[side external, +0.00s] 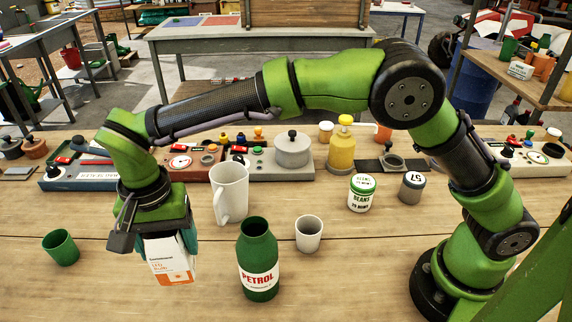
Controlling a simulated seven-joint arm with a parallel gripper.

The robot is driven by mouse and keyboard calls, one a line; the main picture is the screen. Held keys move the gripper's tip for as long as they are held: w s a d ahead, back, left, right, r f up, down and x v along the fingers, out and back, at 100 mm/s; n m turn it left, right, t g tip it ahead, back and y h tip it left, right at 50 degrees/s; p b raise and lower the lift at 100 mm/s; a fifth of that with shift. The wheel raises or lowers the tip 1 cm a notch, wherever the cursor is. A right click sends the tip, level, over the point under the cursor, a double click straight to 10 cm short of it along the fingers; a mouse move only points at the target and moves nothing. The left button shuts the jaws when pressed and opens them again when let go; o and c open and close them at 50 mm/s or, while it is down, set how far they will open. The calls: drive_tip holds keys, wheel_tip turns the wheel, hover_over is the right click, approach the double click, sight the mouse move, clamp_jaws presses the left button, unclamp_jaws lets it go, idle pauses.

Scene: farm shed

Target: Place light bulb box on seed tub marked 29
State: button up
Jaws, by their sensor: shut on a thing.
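My gripper (163,231) points down at the left of the table and is shut on the light bulb box (170,262). The box is white with an orange lower part, upright and slightly tilted. I cannot tell whether its bottom touches the table. A small white tub with a green lid (362,194), marked "BEANS" with what looks like 29 below, stands upright right of centre, well to the right of my gripper. Its lid is bare.
A green PETROL bottle (258,262), a white jug (231,193) and a pale cup (308,234) stand between the box and the tub. A green cup (61,248) is at left. A grey tin (412,187) marked 57 stands right of the tub. Panels with knobs line the back.

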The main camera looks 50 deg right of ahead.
drive_tip(key=w+d+r+m, duration=0.1)
drive_tip(key=w+d+r, duration=0.1)
drive_tip(key=d+r, duration=0.35)
drive_tip(key=w+d+r+m, duration=0.2)
drive_tip(key=w+d+r, duration=0.1)
drive_tip(key=d+r, duration=0.3)
drive_tip(key=s+d+r+m, duration=0.1)
drive_tip(key=s+d+r, duration=0.15)
drive_tip(key=d, duration=0.65)
drive_tip(key=s+d+r+m, duration=0.1)
drive_tip(key=s+d, duration=0.3)
drive_tip(key=d, duration=0.5)
drive_tip(key=s+d+f, duration=0.2)
drive_tip(key=s+d, duration=0.7)
drive_tip(key=s, duration=0.4)
drive_tip(key=s+f+n, duration=0.3)
drive_tip(key=s+f, duration=0.6)
drive_tip(key=s, duration=0.2)
drive_tip(key=w+d+f, duration=0.1)
drive_tip(key=w, duration=0.4)
drive_tip(key=w+d+f, duration=0.1)
drive_tip(key=w+d, duration=0.1)
drive_tip(key=w, duration=0.3)
drive_tip(key=w+d+f, duration=0.1)
drive_tip(key=w+d, duration=0.1)
drive_tip(key=w, duration=0.3)
drive_tip(key=shift+w+d+f, duration=0.15)
drive_tip(key=shift+w+f, duration=0.1)
drive_tip(key=shift+f, duration=0.55)
